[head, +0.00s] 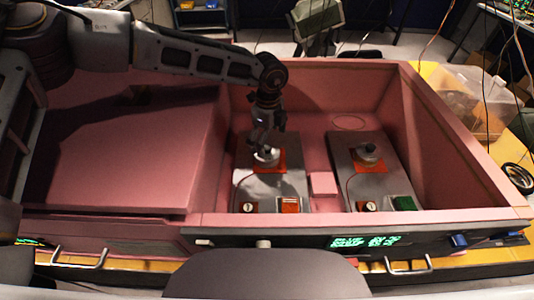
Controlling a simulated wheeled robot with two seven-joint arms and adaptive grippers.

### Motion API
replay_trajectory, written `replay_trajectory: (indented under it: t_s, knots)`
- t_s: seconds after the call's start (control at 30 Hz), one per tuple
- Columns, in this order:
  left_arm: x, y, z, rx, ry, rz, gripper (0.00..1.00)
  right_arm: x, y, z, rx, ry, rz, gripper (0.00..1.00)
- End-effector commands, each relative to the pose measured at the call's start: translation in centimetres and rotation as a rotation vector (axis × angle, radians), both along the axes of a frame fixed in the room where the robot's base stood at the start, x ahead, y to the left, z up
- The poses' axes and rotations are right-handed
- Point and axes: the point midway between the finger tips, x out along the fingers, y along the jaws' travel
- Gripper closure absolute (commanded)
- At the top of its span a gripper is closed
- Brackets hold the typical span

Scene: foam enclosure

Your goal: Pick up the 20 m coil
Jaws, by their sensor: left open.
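Two grey boxes stand side by side in a pink foam enclosure. The left box (258,188) carries a shiny round metal piece (267,155) on an orange square. The right box (375,184) carries a darker round piece (369,153) on an orange-red square. These may be coils; no label is readable, so I cannot tell which is the 20 m coil. My left gripper (266,141) points down, open, directly over the left round piece. Its fingers partly hide the piece, and I cannot tell whether they touch it. My right gripper is not in view.
The pink enclosure wall (420,130) surrounds both boxes. A small pink block (323,183) sits between them. A closed pink lid or panel (120,165) lies to the left. A front panel with a green display (365,242) and handles runs along the near edge. A clear bin (475,100) stands right.

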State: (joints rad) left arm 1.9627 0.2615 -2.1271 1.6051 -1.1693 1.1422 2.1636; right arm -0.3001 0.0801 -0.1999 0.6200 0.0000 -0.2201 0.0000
Motion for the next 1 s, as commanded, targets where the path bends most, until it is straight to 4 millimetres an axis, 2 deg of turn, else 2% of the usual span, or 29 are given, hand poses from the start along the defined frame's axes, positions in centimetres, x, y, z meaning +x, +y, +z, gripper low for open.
replay_trajectory:
  t_s: [0.57, 1.0]
  knots:
    - [0.1, 0.1, -0.8, -0.001, 0.001, 0.000, 0.00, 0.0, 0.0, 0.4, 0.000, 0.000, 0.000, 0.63]
    - [0.5, 0.5, -4.8, -0.001, 0.001, 0.000, 0.00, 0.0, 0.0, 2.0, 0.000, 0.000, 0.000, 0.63]
